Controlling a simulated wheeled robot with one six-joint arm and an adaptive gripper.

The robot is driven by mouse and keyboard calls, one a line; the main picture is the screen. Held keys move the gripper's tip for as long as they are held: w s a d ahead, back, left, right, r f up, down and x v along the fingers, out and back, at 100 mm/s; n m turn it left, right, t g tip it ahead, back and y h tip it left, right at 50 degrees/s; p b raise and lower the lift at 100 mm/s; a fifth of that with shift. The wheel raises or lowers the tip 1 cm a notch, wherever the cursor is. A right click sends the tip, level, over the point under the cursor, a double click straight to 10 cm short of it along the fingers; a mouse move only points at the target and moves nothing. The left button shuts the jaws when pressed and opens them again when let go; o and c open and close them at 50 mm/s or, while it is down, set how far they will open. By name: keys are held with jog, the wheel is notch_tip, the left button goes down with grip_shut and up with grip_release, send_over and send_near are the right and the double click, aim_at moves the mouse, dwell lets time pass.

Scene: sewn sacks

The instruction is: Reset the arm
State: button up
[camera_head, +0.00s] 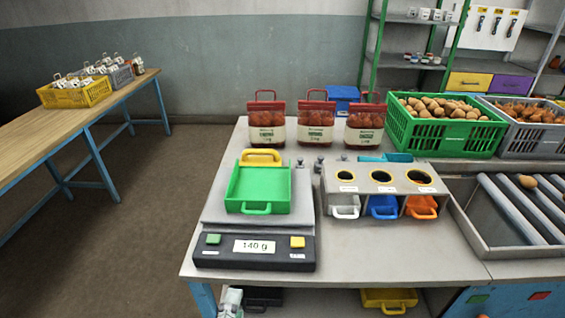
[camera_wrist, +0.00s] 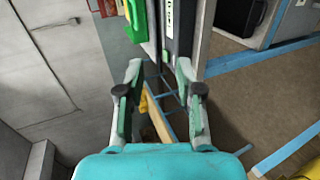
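My gripper (camera_wrist: 159,66) shows in the wrist view with its two fingers spread apart. Nothing is between the fingers; the floor and blue table legs show beyond the gap. The green tray (camera_wrist: 138,20) and the edge of the scale lie past the left finger in that view, apart from it. In the head view a small pale and teal part at the bottom edge, in front of the table's left leg, may be mine; I cannot tell. The rest of my arm is hidden there.
The green tray (camera_head: 258,188) sits on the scale (camera_head: 254,252), which reads 140 g. Three filled sacks (camera_head: 266,120) stand behind. A holder with three cups (camera_head: 383,182), a green crate (camera_head: 400,122) and a grey crate (camera_head: 482,148) are right. Floor is clear left, before a wooden table (camera_head: 60,115).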

jog(key=s+d+f+m+y, duration=0.3)
jog(key=d+f, duration=1.3)
jog(key=f, duration=0.2)
jog(key=s+d+m, duration=0.3)
jog(key=s+m, duration=0.1)
jog(key=s, duration=0.3)
jog(key=s+d+m+h, duration=0.1)
jog(key=s+d+m, duration=0.3)
jog(key=s+m, duration=0.1)
jog(key=s+d+m+t+h, duration=0.1)
jog(key=s+d+m, duration=0.2)
jog(key=s+m, duration=0.2)
jog(key=v, duration=0.3)
jog(key=shift+s+d, duration=0.2)
jog(key=shift+s, duration=0.2)
